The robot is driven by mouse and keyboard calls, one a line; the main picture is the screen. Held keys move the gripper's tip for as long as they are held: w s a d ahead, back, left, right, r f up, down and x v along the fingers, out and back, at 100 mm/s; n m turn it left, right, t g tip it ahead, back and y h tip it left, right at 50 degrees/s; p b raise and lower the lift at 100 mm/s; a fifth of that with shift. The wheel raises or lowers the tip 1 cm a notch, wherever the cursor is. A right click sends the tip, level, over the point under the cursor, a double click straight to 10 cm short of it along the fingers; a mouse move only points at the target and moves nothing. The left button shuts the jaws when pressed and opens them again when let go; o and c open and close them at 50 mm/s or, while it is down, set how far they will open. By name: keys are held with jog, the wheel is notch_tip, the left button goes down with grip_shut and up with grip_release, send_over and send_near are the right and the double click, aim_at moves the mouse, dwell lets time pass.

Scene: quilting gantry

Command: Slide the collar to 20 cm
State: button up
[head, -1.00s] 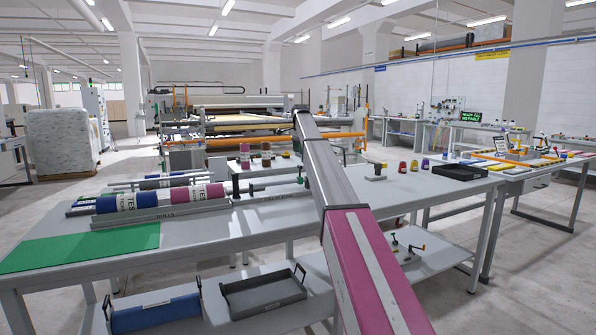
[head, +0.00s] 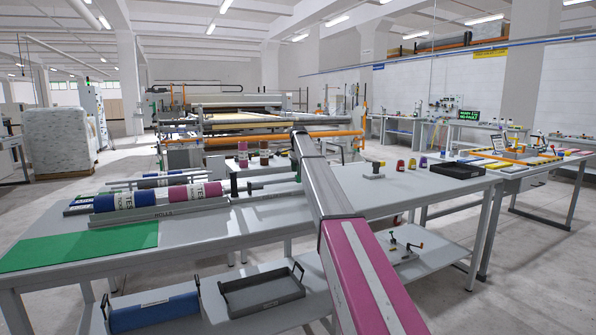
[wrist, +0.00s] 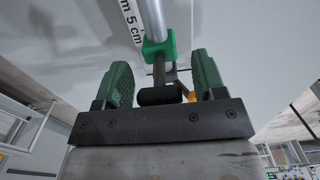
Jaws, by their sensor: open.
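The green collar (wrist: 159,48) sits around a pale grey rod (wrist: 152,14) in the wrist view. A dark stem and handle (wrist: 158,88) hang from the collar towards my gripper (wrist: 164,75). My gripper is open, with one green-padded finger on each side of the stem and a gap visible on both sides. A printed scale (wrist: 130,18) runs beside the rod; "5 cm" is readable near the collar.
The bench (head: 200,240) also bears a roll cradle (head: 160,212) with blue and pink rolls, a green mat (head: 75,247), several spools and a black tray (head: 458,171).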

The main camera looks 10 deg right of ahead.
grip_shut()
jog(key=s+a, duration=0.1)
jog(key=a, duration=0.4)
jog(key=s+a, duration=0.2)
jog(key=a, duration=0.3)
jog(key=s+a, duration=0.1)
jog(key=a, duration=0.3)
jog(key=shift+s+a, duration=0.2)
jog(key=shift+a, duration=0.2)
grip_release()
jog(key=shift+r, duration=0.15)
notch_tip(320, 180, up, 11)
jog(key=shift+f, duration=0.2)
